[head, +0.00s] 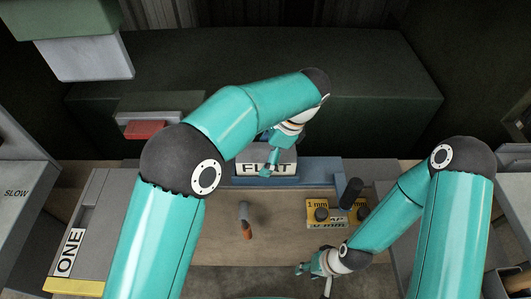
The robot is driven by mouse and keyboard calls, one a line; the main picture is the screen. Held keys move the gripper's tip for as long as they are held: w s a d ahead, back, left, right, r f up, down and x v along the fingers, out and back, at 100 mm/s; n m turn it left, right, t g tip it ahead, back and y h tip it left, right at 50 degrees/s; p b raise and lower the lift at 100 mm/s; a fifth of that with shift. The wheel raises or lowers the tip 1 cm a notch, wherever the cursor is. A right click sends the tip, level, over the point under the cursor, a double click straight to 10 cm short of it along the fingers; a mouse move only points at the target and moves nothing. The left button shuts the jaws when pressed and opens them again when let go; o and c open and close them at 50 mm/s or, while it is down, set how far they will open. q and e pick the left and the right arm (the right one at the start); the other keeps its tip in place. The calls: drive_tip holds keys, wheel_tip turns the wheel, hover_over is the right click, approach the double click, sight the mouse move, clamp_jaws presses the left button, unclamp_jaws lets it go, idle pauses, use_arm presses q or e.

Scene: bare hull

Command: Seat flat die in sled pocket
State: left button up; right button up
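A pale block labelled FLAT (251,169), which I take as the flat die, sits at the middle back of the bench within or against a blue fixture (318,172), perhaps the sled. My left gripper (269,158) is over the block, and a teal finger covers part of its label. Whether it grips the block is unclear. The pocket cannot be made out, so I cannot tell if the block is seated. My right gripper (309,272) is low over the front of the bench, away from the block; its finger opening is unclear.
A small grey and orange tool (245,222) is on the bench. A red piece (145,129) is at left back, a ONE panel (70,252) at left.

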use_arm(q)
drive_tip(key=p+v, duration=0.7)
drive_tip(key=p, duration=0.1)
drive_tip(key=shift+d+r+p, duration=0.15)
drive_tip(key=shift+r+p, duration=0.15)
drive_tip(key=shift+p, duration=0.4)
idle(0.3)
